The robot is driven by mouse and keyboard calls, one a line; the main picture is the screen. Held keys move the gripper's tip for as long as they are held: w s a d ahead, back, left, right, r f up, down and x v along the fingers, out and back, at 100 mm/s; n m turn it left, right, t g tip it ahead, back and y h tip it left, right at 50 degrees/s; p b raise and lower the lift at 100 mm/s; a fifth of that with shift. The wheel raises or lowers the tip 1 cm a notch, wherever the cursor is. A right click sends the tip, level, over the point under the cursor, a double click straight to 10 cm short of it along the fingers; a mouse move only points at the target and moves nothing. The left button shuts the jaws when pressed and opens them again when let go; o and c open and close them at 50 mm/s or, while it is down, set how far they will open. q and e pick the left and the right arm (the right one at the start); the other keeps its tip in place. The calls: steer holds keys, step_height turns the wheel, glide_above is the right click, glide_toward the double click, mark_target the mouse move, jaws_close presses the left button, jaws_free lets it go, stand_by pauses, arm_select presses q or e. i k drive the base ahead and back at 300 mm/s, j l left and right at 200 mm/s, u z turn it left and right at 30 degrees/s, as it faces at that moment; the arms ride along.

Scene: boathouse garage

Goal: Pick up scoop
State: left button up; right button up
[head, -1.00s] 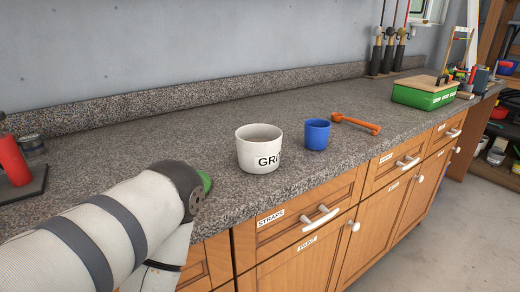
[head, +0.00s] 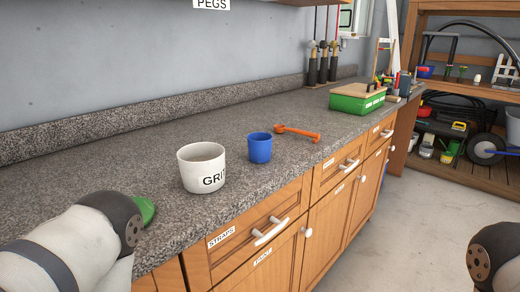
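An orange scoop (head: 298,132) lies on the grey speckled counter (head: 130,159), behind and right of a blue cup (head: 260,148). A white tub (head: 202,168) with dark letters, partly readable as "GRI", stands left of the cup. The scoop lies clear of both. My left arm comes in at the lower left and part of my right arm shows at the lower right edge. Neither gripper's fingers are in view.
A green box (head: 357,98) with things on and behind it stands farther along the counter. Wooden drawers with white handles (head: 270,231) line the counter front. Shelving (head: 465,85) stands at the right, past open floor (head: 420,215). Counter around the scoop is clear.

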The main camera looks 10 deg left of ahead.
mark_target(278, 128)
steer(key=i+l+u, duration=0.1)
steer(key=l, duration=0.2)
steer(key=i+l+u, duration=0.1)
steer(key=l, duration=0.2)
steer(key=i+l+u, duration=0.1)
steer(key=l, duration=0.25)
steer(key=i+l+u, duration=0.1)
steer(key=l, duration=0.25)
steer(key=i, duration=0.1)
